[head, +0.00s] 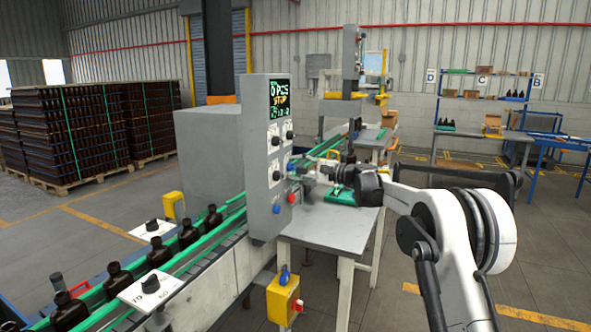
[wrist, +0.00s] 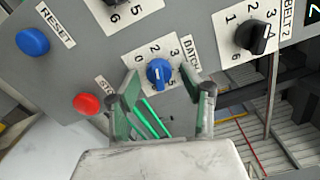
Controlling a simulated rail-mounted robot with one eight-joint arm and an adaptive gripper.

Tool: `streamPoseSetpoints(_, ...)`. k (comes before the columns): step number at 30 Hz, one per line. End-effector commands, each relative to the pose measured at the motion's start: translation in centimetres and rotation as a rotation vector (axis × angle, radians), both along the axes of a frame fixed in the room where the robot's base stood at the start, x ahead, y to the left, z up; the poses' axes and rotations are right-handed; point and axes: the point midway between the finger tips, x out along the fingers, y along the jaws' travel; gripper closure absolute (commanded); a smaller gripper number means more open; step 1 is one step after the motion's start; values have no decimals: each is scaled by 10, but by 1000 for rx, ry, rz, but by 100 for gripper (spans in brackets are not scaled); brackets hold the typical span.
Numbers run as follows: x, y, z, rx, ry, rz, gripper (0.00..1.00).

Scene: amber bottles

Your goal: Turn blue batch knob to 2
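The blue batch knob (wrist: 159,72) sits on a white numbered dial plate marked BATCH on the grey control panel. In the wrist view the panel is tilted, and I cannot tell surely which number the knob points to. My gripper (wrist: 167,94) is open, its two green-padded fingers apart, with the knob showing beyond and between the tips. I see no clear contact with the knob. In the head view my gripper (head: 303,171) is small, close to the face of the control panel (head: 262,215).
A blue RESET button (wrist: 32,41) and a red button (wrist: 87,104) lie left of the knob in the wrist view. A black BELT 2 knob (wrist: 255,37) is to the right. A conveyor carries amber bottles (head: 161,251). A grey table (head: 322,227) stands below my arm.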

Motion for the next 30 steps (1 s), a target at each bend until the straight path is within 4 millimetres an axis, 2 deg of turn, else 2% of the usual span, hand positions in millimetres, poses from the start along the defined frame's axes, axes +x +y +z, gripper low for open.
streamPoseSetpoints(7,0,-1,0,0,0,0,57)
streamPoseSetpoints(11,-3,-11,0,0,0,-2,57)
streamPoseSetpoints(24,-31,-86,0,0,0,-2,57)
streamPoseSetpoints(30,-39,-107,0,0,0,-1,57)
